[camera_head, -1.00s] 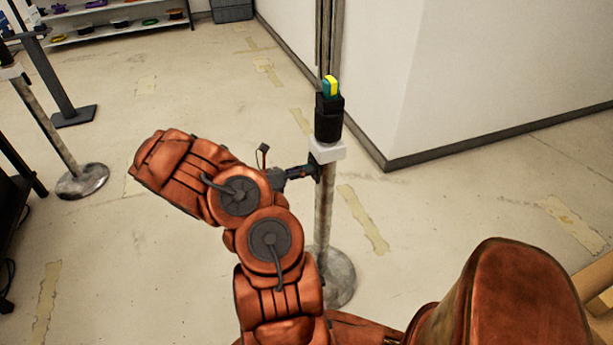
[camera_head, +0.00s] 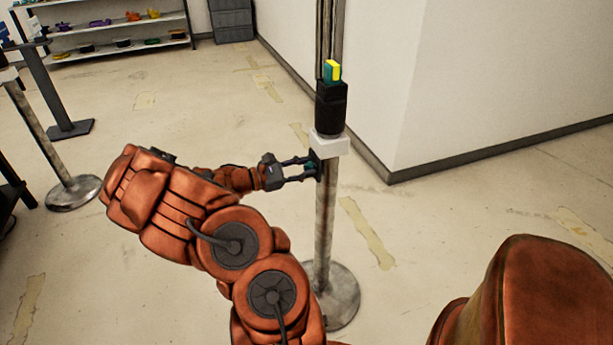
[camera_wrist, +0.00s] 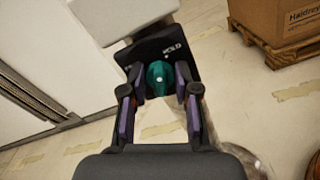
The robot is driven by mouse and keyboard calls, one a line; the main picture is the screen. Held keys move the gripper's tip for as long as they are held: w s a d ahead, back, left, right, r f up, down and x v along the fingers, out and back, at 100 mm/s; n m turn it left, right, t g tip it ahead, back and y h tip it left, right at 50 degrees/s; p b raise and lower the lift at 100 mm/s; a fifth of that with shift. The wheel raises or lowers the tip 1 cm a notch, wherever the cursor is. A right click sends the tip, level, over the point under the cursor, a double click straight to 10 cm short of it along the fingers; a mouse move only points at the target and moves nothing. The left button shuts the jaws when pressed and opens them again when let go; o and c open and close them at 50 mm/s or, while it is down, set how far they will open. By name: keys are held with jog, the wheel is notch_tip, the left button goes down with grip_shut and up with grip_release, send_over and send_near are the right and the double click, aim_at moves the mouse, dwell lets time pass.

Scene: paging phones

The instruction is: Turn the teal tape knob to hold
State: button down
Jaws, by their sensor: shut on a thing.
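The teal tape knob (camera_wrist: 159,78) sits on a dark plate (camera_wrist: 150,48) fixed to the post, with the word HOLD printed to the upper right of the knob. My gripper (camera_wrist: 160,88) is shut on the knob, one finger on each side of it. In the head view my gripper (camera_head: 309,170) reaches the post (camera_head: 324,215) from the left, just below the white block (camera_head: 329,144). The knob (camera_head: 312,167) is mostly hidden there between the fingers. A white dot shows on the knob's face. I cannot tell exactly which mark it points at.
A black cylinder with a yellow and green top (camera_head: 332,72) stands on the post. The white wall corner (camera_head: 395,165) is close behind. Another post (camera_head: 45,130) stands at the left. A cardboard box on a pallet (camera_wrist: 283,20) shows in the wrist view. Floor around is mostly clear.

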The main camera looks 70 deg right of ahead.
jog(key=m+b, duration=0.3)
jog(key=m, duration=0.1)
dwell(0.5)
jog(key=c, duration=1.2)
grip_release()
jog(key=v, duration=1.2)
